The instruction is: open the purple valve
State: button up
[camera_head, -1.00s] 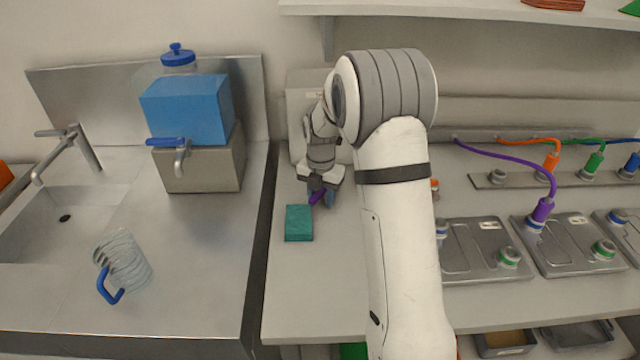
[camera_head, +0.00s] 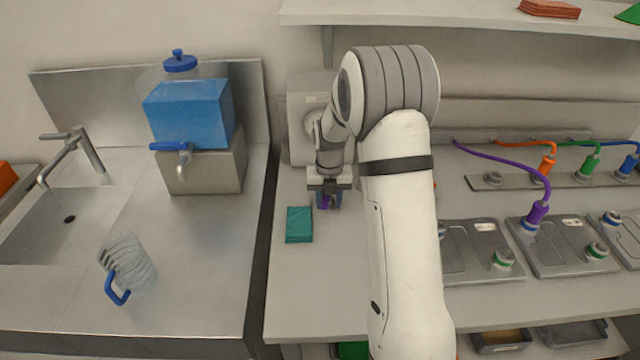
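The purple valve (camera_head: 324,202) shows only as a small purple piece at my gripper, in front of the grey box-like unit by the wall. My gripper (camera_head: 328,201) points down and toward the camera, with its fingers on either side of the purple piece. It appears shut on it. The gripper and wrist hide most of the valve, so its exact angle is hard to read.
A teal block (camera_head: 299,225) lies on the bench just left of and nearer than my gripper. The grey unit (camera_head: 302,120) stands behind. Flat metal plates (camera_head: 477,250) with connectors and a purple cable (camera_head: 507,161) lie to the right. The bench front is clear.

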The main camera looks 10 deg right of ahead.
jog(key=c, duration=0.3)
jog(key=shift+c, duration=0.2)
jog(key=shift+w+d+r+p, duration=0.15)
jog(key=shift+w+p, duration=0.1)
jog(key=shift+p, duration=4.75)
jog(key=shift+s+f+p, duration=0.2)
jog(key=shift+s+p, duration=0.15)
jog(key=shift+p, duration=1.7)
jog(key=shift+o, duration=1.2)
jog(key=shift+r, duration=0.15)
